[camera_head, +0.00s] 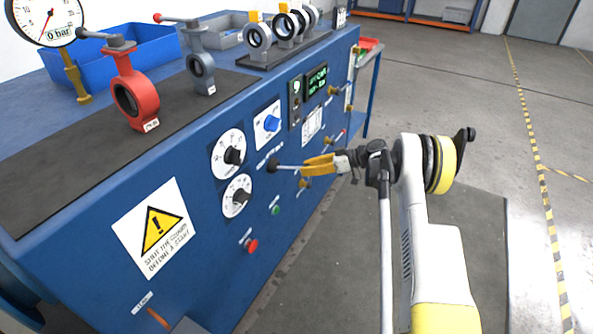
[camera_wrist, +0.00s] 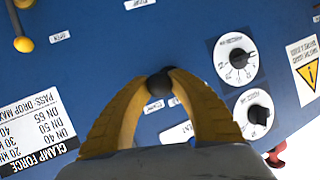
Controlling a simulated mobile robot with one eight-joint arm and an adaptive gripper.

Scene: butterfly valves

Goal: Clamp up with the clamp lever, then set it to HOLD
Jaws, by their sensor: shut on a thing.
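The clamp lever (camera_head: 290,167) stands out from the blue front panel as a thin light rod with a dark round part at its panel-side end. My gripper (camera_head: 306,168) has its yellow fingers closed at the rod's outer end. In the wrist view my gripper (camera_wrist: 160,80) has both fingers meeting around a black ball (camera_wrist: 159,85), which I take to be part of the lever. Small white labels sit around it, partly hidden by the fingers; I cannot read a HOLD mark. A dark display (camera_head: 316,82) with green text is on the panel, too small to read.
Two dials (camera_head: 229,154) with black knobs, a blue selector (camera_head: 271,123), a red button (camera_head: 251,245) and brass levers (camera_head: 333,90) are close by on the panel. A red valve (camera_head: 130,95) stands on the bench top. The floor to the right is open.

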